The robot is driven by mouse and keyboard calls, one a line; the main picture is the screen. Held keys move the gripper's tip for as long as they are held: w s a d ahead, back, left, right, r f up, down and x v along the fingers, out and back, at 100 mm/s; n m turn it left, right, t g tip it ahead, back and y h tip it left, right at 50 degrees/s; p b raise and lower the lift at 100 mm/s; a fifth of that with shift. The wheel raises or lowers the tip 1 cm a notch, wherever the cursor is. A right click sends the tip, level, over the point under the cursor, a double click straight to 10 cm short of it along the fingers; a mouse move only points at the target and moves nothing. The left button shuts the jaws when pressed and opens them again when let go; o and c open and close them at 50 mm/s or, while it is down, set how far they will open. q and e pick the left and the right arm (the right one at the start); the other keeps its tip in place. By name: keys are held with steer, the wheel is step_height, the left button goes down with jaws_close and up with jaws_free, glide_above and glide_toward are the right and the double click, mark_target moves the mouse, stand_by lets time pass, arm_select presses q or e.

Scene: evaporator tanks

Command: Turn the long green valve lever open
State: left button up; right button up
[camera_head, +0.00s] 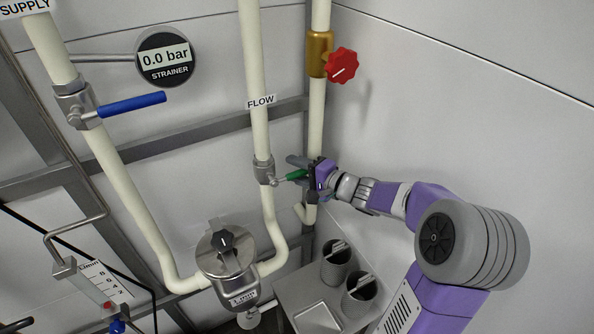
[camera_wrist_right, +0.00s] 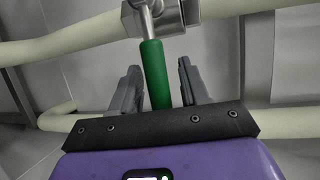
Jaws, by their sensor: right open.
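The long green valve lever (camera_head: 293,175) sticks out to the right from a grey valve (camera_head: 264,170) on the FLOW pipe (camera_head: 254,75). In the right wrist view the green lever (camera_wrist_right: 154,75) runs between the fingers of my right gripper (camera_wrist_right: 159,68), from the palm edge up to a metal stem at the valve body (camera_wrist_right: 183,12). The right gripper (camera_head: 299,174) is open around the lever, with visible gaps on both sides. The lever's far end is hidden by the gripper in the head view. My left gripper is out of view.
A red knob (camera_head: 341,65) on a brass valve is above my right gripper on the right pipe. A blue lever (camera_head: 132,104) is on the SUPPLY pipe. A lidded tank fitting (camera_head: 227,262) and a bench with two canisters (camera_head: 336,264) are below. The wall is close at right.

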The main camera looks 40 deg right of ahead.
steer(key=shift+c, duration=0.3)
jaws_close()
steer(key=shift+w+a+r+n+g+h+b, duration=0.1)
steer(key=shift+a+r+n+g+h+b, duration=0.15)
steer(key=shift+r+n+h+b, duration=0.45)
steer(key=shift+s+a+r+n+g+h+b, duration=0.15)
steer(key=shift+r+n+g+h+b, duration=0.2)
steer(key=shift+r+n, duration=0.5)
steer(key=shift+w+a+r+n+g+h+b, duration=0.25)
steer(key=shift+r+n+h+b, duration=0.3)
steer(key=shift+n, duration=0.4)
steer(key=shift+s+r, duration=0.1)
